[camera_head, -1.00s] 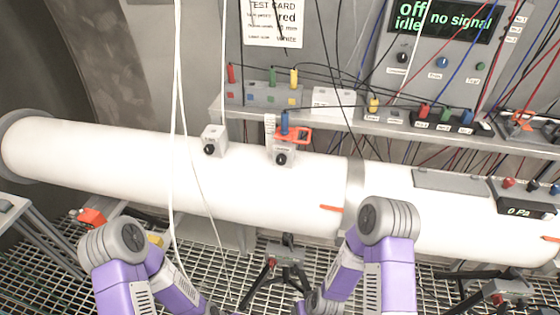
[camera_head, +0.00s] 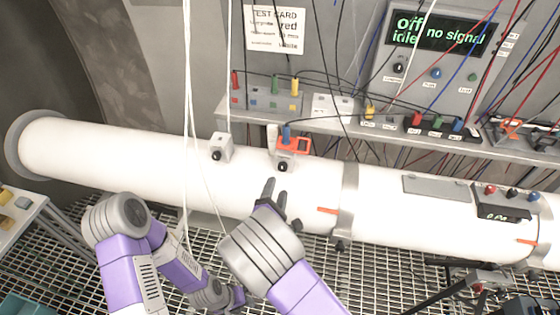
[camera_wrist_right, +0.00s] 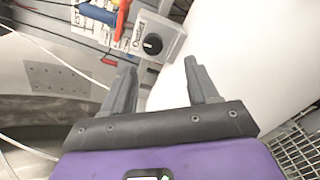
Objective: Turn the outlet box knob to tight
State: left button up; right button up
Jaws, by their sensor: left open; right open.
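A small grey box with a black knob (camera_head: 283,167) sits on the white pipe, a blue plug and an orange part on its top.
The white pipe (camera_head: 120,160) runs across the scene. White cables (camera_head: 187,110) hang in front of it. A shelf behind holds coloured plugs (camera_head: 294,86) and an instrument panel (camera_head: 436,40) with dark cables. Grating floor lies below.

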aim_at(282, 169)
jog(key=x, duration=0.4)
jog(key=r+p+x, duration=0.1)
jog(key=x, duration=0.2)
jog(key=c, duration=1)
jog(key=shift+c, duration=0.2)
